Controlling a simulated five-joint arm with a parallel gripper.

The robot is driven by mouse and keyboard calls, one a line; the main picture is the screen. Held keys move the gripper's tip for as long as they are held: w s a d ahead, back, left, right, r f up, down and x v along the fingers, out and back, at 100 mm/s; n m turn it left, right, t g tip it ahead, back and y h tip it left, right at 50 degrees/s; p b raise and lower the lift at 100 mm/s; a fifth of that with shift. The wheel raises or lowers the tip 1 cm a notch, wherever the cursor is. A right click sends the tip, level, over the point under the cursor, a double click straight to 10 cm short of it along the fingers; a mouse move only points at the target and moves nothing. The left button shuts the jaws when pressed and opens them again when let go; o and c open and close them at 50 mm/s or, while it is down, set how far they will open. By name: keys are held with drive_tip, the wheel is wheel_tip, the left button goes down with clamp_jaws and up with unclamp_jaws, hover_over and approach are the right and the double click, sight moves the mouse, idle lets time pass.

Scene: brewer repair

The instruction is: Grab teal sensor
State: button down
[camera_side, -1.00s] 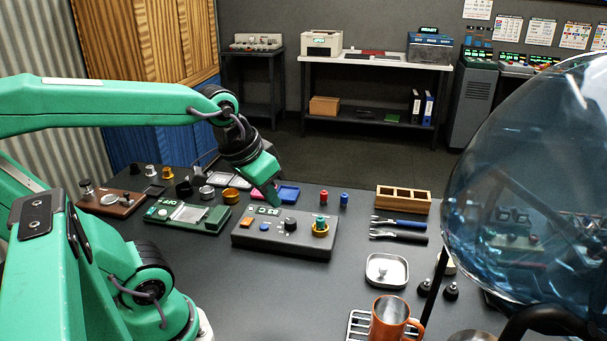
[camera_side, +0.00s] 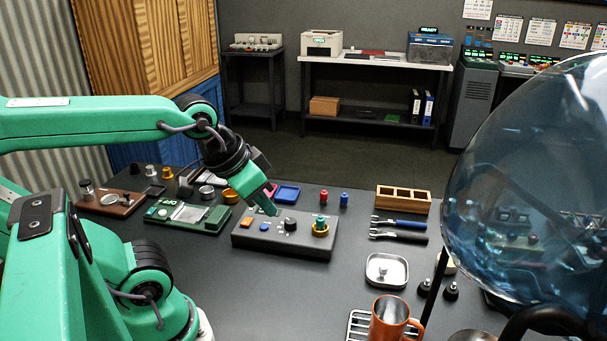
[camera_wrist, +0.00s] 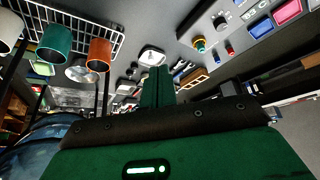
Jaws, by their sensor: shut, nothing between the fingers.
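The teal sensor (camera_side: 321,220) is a small teal piece standing upright in a brass ring on the right end of the dark control box (camera_side: 265,246). It also shows in the wrist view (camera_wrist: 200,43), up and to the right of the fingers. My gripper (camera_side: 274,211) points down and to the right over the left back part of the box, to the left of the sensor and apart from it. In the wrist view the green fingers (camera_wrist: 156,78) are shut together with nothing between them. The box's small display is hidden behind the fingers in the side view.
A black knob (camera_side: 290,224) stands on the box between my gripper and the sensor. Red (camera_side: 323,198) and blue (camera_side: 344,199) small pieces stand behind it. Pliers (camera_side: 399,235), a metal tray (camera_side: 386,283) and an orange mug (camera_side: 389,318) are to the right. The table front is clear.

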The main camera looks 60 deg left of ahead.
idle(0.3)
drive_tip(key=c, duration=1.1)
unclamp_jaws()
drive_tip(key=shift+c, duration=0.2)
drive_tip(key=shift+w, duration=0.15)
drive_tip(key=w+a+f+g, duration=0.2)
drive_tip(key=w+a+f, duration=0.1)
drive_tip(key=w, duration=0.3)
drive_tip(key=w+a+f+g, duration=0.1)
drive_tip(key=w+a+f, duration=0.3)
drive_tip(key=w, duration=0.3)
drive_tip(key=w+a+f+n+g, duration=0.1)
drive_tip(key=w+a+f+g, duration=0.1)
drive_tip(key=w+a+f, duration=0.2)
drive_tip(key=shift+w+a+g, duration=0.15)
drive_tip(key=shift+w+a, duration=0.05)
drive_tip(key=shift+w, duration=0.45)
drive_tip(key=shift+w+a+g, duration=0.15)
drive_tip(key=shift+w, duration=0.5)
drive_tip(key=shift+f, duration=0.15)
